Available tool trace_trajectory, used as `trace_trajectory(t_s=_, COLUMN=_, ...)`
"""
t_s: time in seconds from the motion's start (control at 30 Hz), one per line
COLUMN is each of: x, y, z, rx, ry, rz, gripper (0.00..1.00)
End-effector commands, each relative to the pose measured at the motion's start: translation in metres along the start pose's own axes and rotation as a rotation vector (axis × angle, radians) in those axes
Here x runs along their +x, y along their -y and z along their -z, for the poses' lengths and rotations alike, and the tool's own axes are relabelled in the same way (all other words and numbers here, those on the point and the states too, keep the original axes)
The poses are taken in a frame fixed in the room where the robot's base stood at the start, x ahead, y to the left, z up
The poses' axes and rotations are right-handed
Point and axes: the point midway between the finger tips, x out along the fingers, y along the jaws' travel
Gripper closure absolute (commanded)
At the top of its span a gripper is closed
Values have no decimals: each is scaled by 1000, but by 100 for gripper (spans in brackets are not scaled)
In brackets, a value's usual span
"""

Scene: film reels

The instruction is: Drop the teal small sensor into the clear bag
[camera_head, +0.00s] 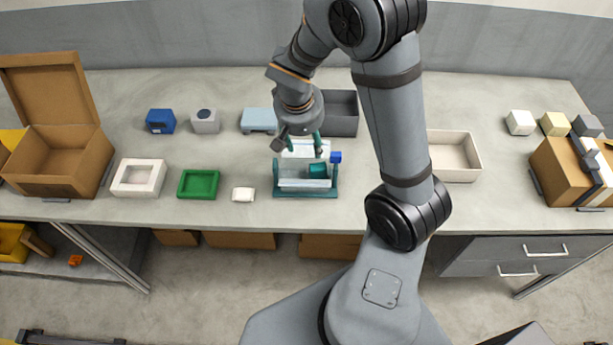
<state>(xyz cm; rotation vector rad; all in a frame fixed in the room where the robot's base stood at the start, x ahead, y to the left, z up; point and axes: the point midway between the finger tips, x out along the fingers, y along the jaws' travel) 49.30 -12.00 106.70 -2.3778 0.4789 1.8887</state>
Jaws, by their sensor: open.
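The clear bag (303,183) is a pale, see-through pouch held open in a teal stand (305,194) near the front edge of the table. The teal small sensor (318,170) is a dark teal block at the right part of the bag's opening. It looks to be within the bag, though I cannot tell whether it rests on the bottom. My gripper (299,147) is above the back of the bag, pointing down with its fingers apart. Nothing shows between the fingers, and the sensor is below them, apart from the right finger.
A blue block (336,157) is at the stand's right upper corner. A green tray (198,184), a white tray (139,178) and a small white block (243,194) are to the left. A dark grey bin (342,118) is behind my gripper. A beige bin (462,157) is right.

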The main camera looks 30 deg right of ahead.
Motion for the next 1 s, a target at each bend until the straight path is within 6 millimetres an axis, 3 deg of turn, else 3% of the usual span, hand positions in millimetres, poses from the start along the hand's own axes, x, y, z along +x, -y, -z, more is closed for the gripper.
trace_trajectory(t_s=0.1, x=-22, y=0, z=1, rx=1, ry=-5, rz=2, gripper=49)
trace_trajectory(t_s=0.33, x=-44, y=0, z=0, rx=1, ry=0, rz=-1, gripper=49)
trace_trajectory(t_s=0.83, x=-45, y=0, z=0, rx=-1, ry=1, rz=-1, gripper=49)
trace_trajectory(t_s=1.0, x=-35, y=-1, z=0, rx=-1, ry=3, rz=-4, gripper=49)
